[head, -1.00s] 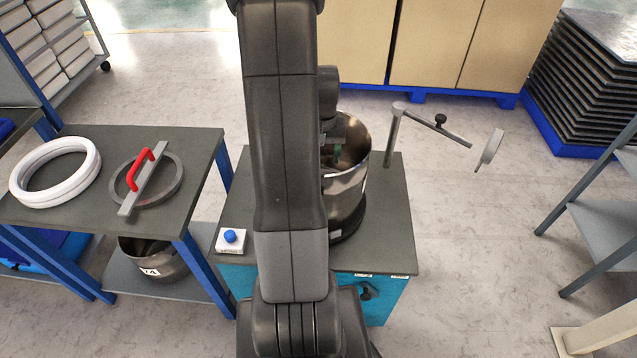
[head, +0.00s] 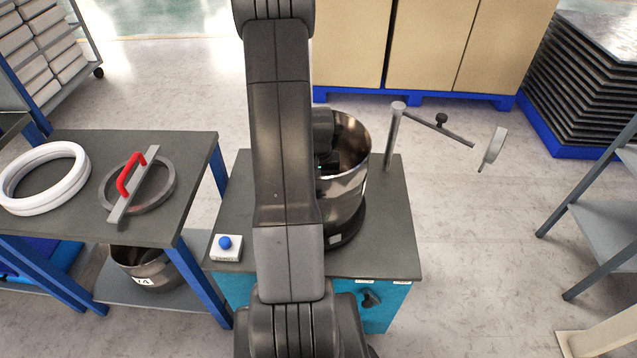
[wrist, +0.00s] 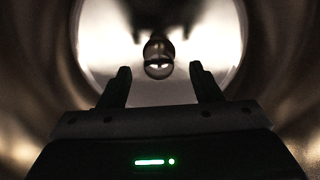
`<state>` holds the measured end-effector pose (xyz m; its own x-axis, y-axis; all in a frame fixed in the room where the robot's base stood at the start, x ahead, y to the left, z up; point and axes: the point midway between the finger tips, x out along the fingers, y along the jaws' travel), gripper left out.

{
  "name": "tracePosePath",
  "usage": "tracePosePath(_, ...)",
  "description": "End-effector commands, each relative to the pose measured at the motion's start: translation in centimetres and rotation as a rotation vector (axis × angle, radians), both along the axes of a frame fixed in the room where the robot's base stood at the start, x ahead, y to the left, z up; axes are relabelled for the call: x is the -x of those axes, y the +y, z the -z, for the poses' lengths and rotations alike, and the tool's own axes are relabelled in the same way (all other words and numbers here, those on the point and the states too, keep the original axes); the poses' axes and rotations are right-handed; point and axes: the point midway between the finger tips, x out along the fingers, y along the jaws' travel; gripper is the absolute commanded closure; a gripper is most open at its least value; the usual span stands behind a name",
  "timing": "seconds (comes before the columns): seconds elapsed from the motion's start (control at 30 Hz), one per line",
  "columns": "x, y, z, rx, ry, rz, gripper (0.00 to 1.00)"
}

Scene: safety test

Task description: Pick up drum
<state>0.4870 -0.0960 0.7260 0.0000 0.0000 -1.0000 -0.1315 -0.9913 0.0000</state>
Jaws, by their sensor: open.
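A shiny metal drum (head: 345,197) stands upright on a dark round base on the grey-topped blue cabinet, partly hidden behind my arm. My gripper (wrist: 160,68) points down into the drum's open mouth, and in the wrist view its two fingers are apart with nothing between them. The drum's curved inner wall (wrist: 270,70) surrounds the fingers there. A small round post (wrist: 158,58) rises at the middle of the bright drum bottom, beyond the fingertips. In the head view the fingers are hidden by the arm and the drum. No grip on the drum shows.
A post with a swing arm (head: 432,125) stands at the cabinet's back right. The left table holds white rings (head: 42,203) and a red-handled ring tool (head: 135,185); another pot (head: 148,268) is below.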

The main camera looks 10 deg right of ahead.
Motion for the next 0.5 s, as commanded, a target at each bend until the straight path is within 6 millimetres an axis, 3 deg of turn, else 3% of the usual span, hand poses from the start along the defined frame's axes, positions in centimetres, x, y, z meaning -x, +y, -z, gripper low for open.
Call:
tracePosePath(0.3,-0.2,-0.2,4.0,0.000,0.002,0.000,0.42)
tracePosePath(0.5,-0.3,-0.2,4.7,0.000,-0.001,0.000,0.42)
